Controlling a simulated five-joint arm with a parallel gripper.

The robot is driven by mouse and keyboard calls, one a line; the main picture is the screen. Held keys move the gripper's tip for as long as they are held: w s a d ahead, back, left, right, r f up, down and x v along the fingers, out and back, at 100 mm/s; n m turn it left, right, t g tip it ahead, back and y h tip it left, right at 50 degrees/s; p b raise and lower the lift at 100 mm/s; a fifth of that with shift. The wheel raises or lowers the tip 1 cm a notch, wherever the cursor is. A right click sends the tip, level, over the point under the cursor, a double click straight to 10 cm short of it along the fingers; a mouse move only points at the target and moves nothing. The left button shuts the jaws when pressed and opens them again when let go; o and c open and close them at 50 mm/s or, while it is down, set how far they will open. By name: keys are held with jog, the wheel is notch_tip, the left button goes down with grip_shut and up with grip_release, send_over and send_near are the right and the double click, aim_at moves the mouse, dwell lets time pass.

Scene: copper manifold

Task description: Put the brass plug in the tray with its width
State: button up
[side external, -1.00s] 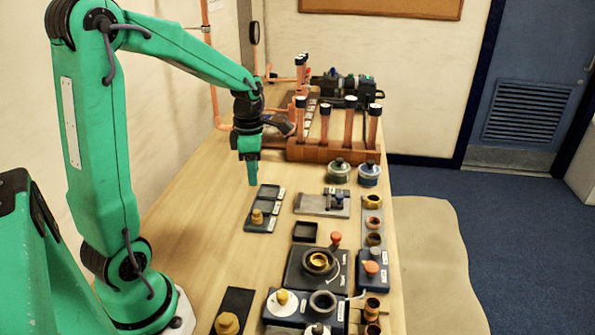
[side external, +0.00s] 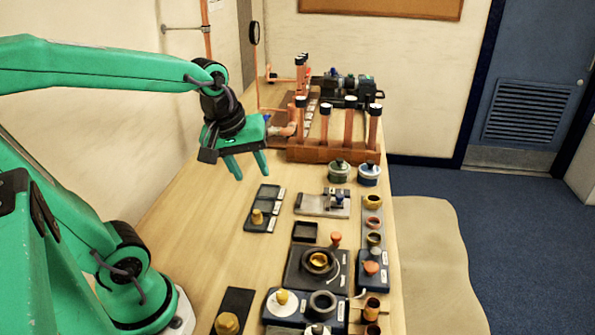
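Several brass plugs are in view, and I cannot tell which one the task means. One brass plug (side external: 227,323) stands on a dark plate at the bottom of the picture. Another brass plug (side external: 257,216) stands in the dark labelled tray (side external: 265,193), towards its near end; the tray's labels are too small to read. A third brass piece (side external: 282,297) sits on a white disc. My gripper (side external: 252,177) is open and empty, fingers apart and pointing down, in the air up and left of the labelled tray. It touches none of the plugs.
A dark fixture with a brass ring (side external: 320,259) and a small empty black tray (side external: 305,232) stand right of the labelled tray. Rings and fittings line the right edge. The copper manifold (side external: 330,150) stands behind. The left part of the wooden bench (side external: 195,215) is clear.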

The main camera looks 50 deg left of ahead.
jog(key=s+d+r+m+t, duration=0.1)
jog(key=s+d+m, duration=0.3)
jog(key=m, duration=0.6)
jog(key=shift+s+r+m+t+h, duration=0.2)
jog(key=shift+s+m+t+h, duration=0.15)
jog(key=shift+t, duration=0.15)
dwell(0.5)
